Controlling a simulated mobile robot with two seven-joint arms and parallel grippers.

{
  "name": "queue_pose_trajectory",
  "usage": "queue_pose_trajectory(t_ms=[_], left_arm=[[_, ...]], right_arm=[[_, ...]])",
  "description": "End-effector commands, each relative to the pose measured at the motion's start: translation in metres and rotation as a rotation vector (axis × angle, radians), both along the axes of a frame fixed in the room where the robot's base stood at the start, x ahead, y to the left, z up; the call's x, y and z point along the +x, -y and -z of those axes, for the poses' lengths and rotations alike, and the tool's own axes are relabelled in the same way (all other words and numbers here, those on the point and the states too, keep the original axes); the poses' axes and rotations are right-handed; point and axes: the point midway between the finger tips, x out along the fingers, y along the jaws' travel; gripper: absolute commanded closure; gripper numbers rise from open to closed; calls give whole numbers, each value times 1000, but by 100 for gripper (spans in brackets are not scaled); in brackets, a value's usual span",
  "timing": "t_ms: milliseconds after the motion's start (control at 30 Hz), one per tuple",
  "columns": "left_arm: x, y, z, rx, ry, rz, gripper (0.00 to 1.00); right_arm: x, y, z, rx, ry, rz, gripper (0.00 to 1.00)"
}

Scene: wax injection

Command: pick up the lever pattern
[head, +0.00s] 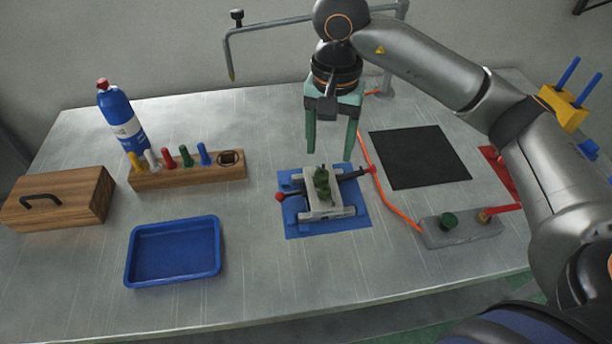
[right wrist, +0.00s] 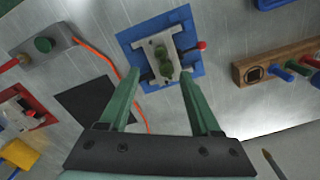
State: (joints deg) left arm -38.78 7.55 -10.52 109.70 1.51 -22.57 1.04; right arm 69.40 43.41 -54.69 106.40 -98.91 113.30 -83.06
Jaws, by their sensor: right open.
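The lever pattern appears to be the small dark green piece (head: 322,184) in the grey mould (head: 341,203) on a blue mat (head: 300,228). In the right wrist view the green piece (right wrist: 164,65) sits in the mould, just ahead of my fingertips. My right gripper (head: 331,152) has green fingers and is open and empty. It points down above and slightly behind the mould, apart from the green piece. Its spread fingers also show in the right wrist view (right wrist: 161,74). My left gripper is not in view.
Red-knobbed handles (head: 280,196) stick out beside the mould. An orange hose (head: 378,185) runs past it to a grey control block (head: 465,230). A blue tray (head: 173,281), wooden tool rack (head: 190,174), wooden box (head: 60,198) and blue bottle (head: 123,122) stand left. A black mat (head: 420,157) lies right.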

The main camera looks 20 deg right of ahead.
Motion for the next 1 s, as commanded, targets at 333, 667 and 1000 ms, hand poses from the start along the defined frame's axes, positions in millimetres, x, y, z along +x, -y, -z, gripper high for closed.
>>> queue_pose_trajectory(t_ms=[333,667,1000], left_arm=[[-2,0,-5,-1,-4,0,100],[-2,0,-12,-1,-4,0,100],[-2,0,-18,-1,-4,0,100]], right_arm=[[0,3,54,-12,-3,-3,36],[2,2,84,-11,-3,-2,36],[6,1,122,-11,2,-2,36]])
